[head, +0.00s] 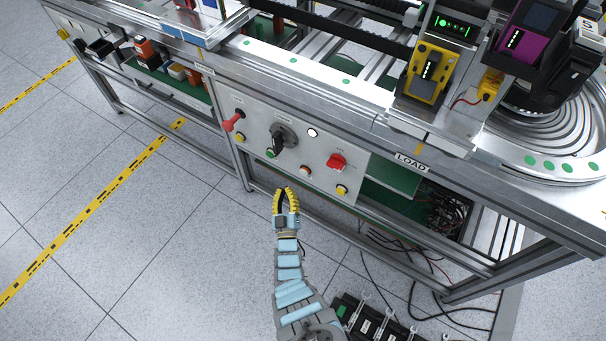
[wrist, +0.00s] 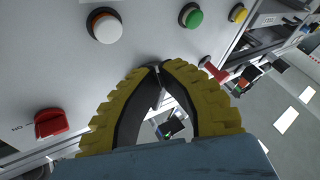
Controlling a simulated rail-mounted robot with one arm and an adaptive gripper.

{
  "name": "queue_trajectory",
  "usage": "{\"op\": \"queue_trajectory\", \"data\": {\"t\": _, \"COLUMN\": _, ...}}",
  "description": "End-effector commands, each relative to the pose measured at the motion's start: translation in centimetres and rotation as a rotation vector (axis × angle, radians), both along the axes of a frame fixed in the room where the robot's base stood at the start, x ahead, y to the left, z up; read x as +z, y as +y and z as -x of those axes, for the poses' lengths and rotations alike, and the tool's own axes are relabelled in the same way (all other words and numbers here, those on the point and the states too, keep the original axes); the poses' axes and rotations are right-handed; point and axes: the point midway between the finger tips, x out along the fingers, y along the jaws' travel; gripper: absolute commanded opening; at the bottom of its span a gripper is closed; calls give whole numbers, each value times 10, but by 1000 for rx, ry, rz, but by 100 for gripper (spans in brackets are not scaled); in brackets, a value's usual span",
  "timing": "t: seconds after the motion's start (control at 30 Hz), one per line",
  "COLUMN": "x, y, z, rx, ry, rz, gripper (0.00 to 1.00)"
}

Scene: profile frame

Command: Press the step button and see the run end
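A grey control panel (head: 258,118) on the bench front carries several controls; their labels are too small to read, so I cannot tell which is the step button. A green button (head: 270,152), a pale button with an orange surround (head: 305,171) and two yellow buttons (head: 341,190) show. In the wrist view the pale button (wrist: 104,25) is upper left, the green button (wrist: 191,15) upper middle, one yellow button (wrist: 238,12) upper right. My gripper (head: 284,190) is below the panel, apart from the buttons. Its yellow fingertips (wrist: 158,67) come together with nothing between them.
A red rotary switch (head: 337,161), a black rotary handle (head: 284,136), a white lamp (head: 312,133) and a protruding red lever (head: 233,121) share the panel. A bench rail runs under it. Cables and a tool tray (head: 375,322) lie right of my arm; floor is clear left.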

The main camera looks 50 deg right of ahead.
Motion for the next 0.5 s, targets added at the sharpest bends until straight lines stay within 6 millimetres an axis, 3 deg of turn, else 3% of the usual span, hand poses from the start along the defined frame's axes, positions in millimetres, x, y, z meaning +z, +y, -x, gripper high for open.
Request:
{"op": "queue_trajectory", "data": {"t": 0.3, "x": -2, "y": -37, "z": -7, "rx": -1, "ry": -2, "rz": 3, "gripper": 0}}
{"op": "queue_trajectory", "data": {"t": 0.5, "x": -2, "y": -52, "z": -9, "rx": 0, "ry": 1, "rz": 1, "gripper": 0}}
